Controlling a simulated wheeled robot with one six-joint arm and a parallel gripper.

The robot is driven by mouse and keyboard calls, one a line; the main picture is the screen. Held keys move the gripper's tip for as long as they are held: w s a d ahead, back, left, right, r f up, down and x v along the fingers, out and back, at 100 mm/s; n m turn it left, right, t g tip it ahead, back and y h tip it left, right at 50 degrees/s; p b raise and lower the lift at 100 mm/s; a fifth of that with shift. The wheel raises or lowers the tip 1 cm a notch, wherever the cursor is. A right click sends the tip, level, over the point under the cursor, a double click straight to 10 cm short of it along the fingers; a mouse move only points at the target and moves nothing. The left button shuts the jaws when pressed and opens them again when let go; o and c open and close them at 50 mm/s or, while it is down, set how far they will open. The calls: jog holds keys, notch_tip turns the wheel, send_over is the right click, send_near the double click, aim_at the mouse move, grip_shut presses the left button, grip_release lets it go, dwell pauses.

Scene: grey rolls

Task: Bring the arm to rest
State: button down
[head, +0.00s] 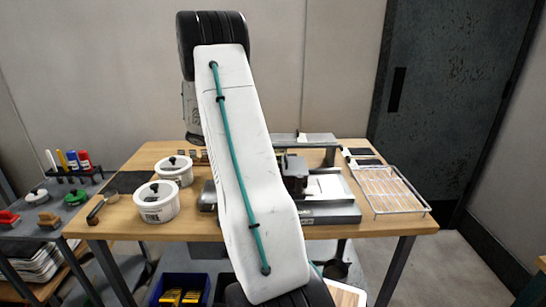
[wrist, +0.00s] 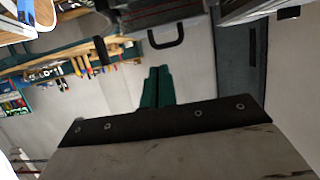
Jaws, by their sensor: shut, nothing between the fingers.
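My arm (head: 250,170), white with a teal cable, stands raised and folded across the middle of the head view. My gripper (wrist: 158,72) shows in the wrist view as two teal fingers pressed together with nothing between them. It is in free air and touches nothing that I can see. In the head view the gripper is hidden or out of sight behind the arm.
A wooden table (head: 120,228) stands in front, with two white tubs (head: 155,203), a grey machine (head: 330,213) partly behind my arm, and a wire rack (head: 390,190). A side table (head: 30,236) with markers is at left, a dark door (head: 440,100) at right.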

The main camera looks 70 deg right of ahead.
jog(key=shift+f+v, duration=0.1)
jog(key=shift+v, duration=1.1)
jog(key=shift+f+v, duration=0.15)
jog(key=shift+v, duration=1.05)
jog(key=s+a+r+n+t+y, duration=0.2)
jog(key=s+a+n+t, duration=0.2)
jog(key=a+n, duration=0.6)
jog(key=s+a+r+n+t+y, duration=0.2)
jog(key=a+n, duration=0.8)
jog(key=a, duration=1.1)
jog(key=s+a+r+n+t+y, duration=0.2)
jog(key=s+a+r+n+t, duration=0.2)
jog(key=a+n, duration=0.7)
jog(key=s+a+t, duration=0.2)
jog(key=a+t, duration=0.2)
jog(key=a, duration=0.1)
jog(key=shift+s, duration=0.35)
jog(key=shift+r, duration=0.1)
